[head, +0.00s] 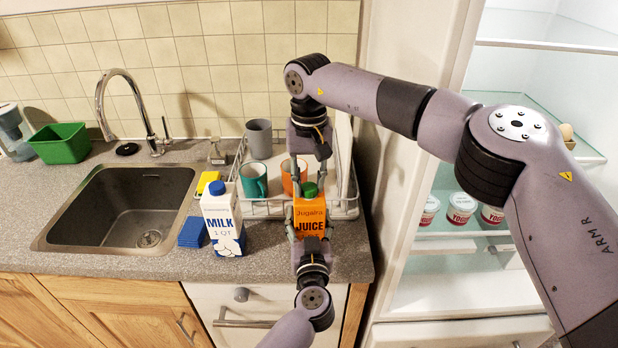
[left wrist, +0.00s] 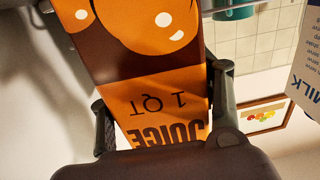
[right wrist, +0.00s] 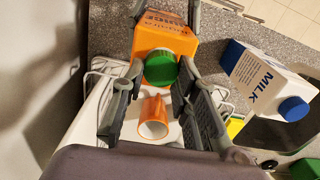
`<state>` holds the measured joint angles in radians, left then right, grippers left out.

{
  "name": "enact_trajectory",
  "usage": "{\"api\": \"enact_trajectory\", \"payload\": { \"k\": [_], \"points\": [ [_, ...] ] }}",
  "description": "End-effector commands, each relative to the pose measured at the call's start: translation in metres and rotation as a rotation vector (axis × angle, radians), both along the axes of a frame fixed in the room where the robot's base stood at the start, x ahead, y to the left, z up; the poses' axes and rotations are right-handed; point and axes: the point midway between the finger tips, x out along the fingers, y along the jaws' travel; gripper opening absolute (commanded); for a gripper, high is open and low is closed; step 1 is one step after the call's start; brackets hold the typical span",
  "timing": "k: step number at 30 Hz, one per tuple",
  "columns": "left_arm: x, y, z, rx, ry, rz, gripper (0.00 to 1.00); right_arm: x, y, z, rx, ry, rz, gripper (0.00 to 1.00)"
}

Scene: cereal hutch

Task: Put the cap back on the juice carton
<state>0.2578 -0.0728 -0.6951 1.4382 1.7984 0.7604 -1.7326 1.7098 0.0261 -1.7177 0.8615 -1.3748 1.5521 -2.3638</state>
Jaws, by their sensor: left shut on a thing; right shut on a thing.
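The orange juice carton (head: 311,216) is upright near the counter's front edge, right of the milk carton. My left gripper (head: 311,229) is shut on its sides from the front. The left wrist view shows the carton's orange and brown face (left wrist: 165,95) between the fingers. The green cap (head: 310,189) is at the carton's top. My right gripper (head: 309,184) reaches down from above and is shut on the cap. In the right wrist view the cap (right wrist: 160,68) sits between the fingertips against the carton's top. Whether it is fully seated cannot be told.
The milk carton (head: 222,220) with a blue cap stands close on the left, by a blue sponge (head: 192,232). Behind is a dish rack (head: 262,208) with teal (head: 253,180), orange (head: 288,178) and grey cups. The sink (head: 130,210) is further left, the open fridge right.

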Motion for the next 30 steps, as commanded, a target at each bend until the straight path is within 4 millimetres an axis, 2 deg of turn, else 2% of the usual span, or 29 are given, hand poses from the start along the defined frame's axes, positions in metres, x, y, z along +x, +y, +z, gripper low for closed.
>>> {"api": "enact_trajectory", "payload": {
  "k": [4, 8, 30],
  "points": [
    [-0.0003, 0.0001, -0.0012, 0.001, 0.002, 0.0, 0.0, -0.0001, -0.0004, 0.0003, 0.0, 0.0, -0.079, 0.19],
    [-0.0003, 0.0001, -0.0012, 0.001, 0.002, 0.0, 0.0, -0.0001, -0.0009, 0.0005, 0.002, 0.0, -0.3, 0.19],
    [-0.0004, -0.0002, -0.0012, 0.001, 0.002, -0.001, 0.0, -0.0042, -0.0029, -0.0004, 0.001, 0.001, -1.817, 0.19]
  ]
}}
